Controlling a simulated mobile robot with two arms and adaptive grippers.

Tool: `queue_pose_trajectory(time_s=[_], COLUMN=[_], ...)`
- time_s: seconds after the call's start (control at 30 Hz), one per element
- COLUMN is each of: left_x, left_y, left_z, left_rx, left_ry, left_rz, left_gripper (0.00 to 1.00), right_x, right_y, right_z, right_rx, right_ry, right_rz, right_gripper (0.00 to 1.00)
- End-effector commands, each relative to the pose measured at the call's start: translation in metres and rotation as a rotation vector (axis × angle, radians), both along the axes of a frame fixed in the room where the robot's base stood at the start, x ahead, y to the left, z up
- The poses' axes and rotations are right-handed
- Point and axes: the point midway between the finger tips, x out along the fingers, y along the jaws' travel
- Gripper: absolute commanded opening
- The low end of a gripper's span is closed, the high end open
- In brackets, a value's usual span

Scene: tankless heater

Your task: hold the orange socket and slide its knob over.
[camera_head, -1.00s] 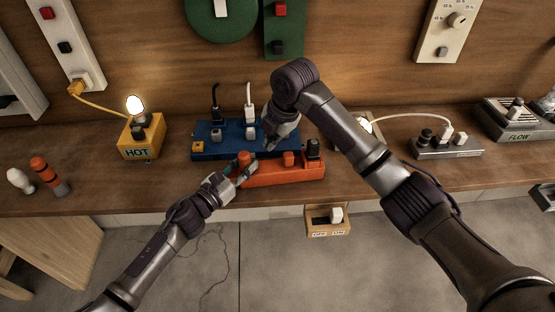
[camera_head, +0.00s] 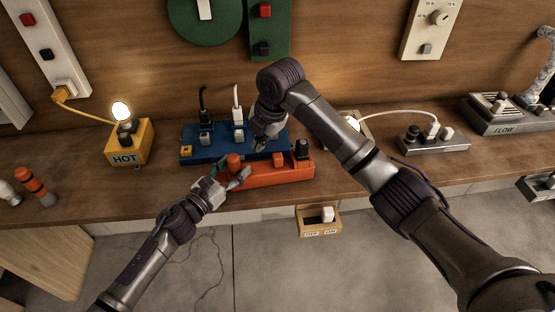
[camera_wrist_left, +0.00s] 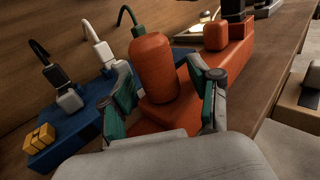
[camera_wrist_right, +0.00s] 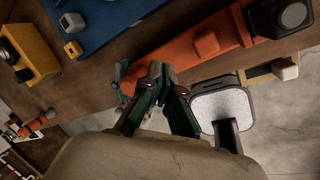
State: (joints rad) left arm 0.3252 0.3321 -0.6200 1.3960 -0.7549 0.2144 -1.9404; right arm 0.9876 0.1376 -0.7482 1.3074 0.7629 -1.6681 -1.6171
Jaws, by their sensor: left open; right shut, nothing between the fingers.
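The orange socket (camera_head: 283,176) lies on the bench's front part, before a blue socket block (camera_head: 190,157). It bears a tall rounded orange post (camera_wrist_left: 155,68) at its left end, a small orange knob (camera_head: 278,159) and a black piece (camera_head: 302,149) towards its right end. My left gripper (camera_wrist_left: 167,92) is open, with its fingers on either side of the orange post and gaps visible. My right gripper (camera_wrist_right: 160,82) is shut and empty above the orange socket. In the head view it hangs near the rear edge of the socket, between post and small knob.
A yellow HOT box (camera_head: 128,146) with a lit bulb stands left. A grey socket strip (camera_head: 440,145) and the FLOW box (camera_head: 496,118) stand right. A small wooden switch box (camera_head: 318,221) sits below the bench edge. Bare bench lies right of the orange socket.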

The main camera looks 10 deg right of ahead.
Motion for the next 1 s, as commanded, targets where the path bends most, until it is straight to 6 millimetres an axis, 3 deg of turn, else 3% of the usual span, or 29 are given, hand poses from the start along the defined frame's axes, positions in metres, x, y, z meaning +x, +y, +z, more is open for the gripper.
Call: queue_pose_trajectory(time_s=[0.17, 0.6, 1.0], left_x=[-0.013, -0.079, -0.091], left_y=[0.012, 0.068, 0.078], left_z=[-0.001, -0.002, -0.001], left_rx=[0.002, 0.001, 0.001], left_ry=[0.001, 0.004, 0.002], left_rz=[0.001, 0.001, 0.001], left_gripper=[0.62, 0.62, 0.62], right_x=[0.0, 0.0, 0.0], right_y=[0.0, 0.0, 0.0], right_z=[0.0, 0.0, 0.0], right_rx=[0.0, 0.0, 0.0], right_ry=[0.0, 0.0, 0.0], right_rz=[0.0, 0.0, 0.0], right_gripper=[0.0, 0.0, 0.0])
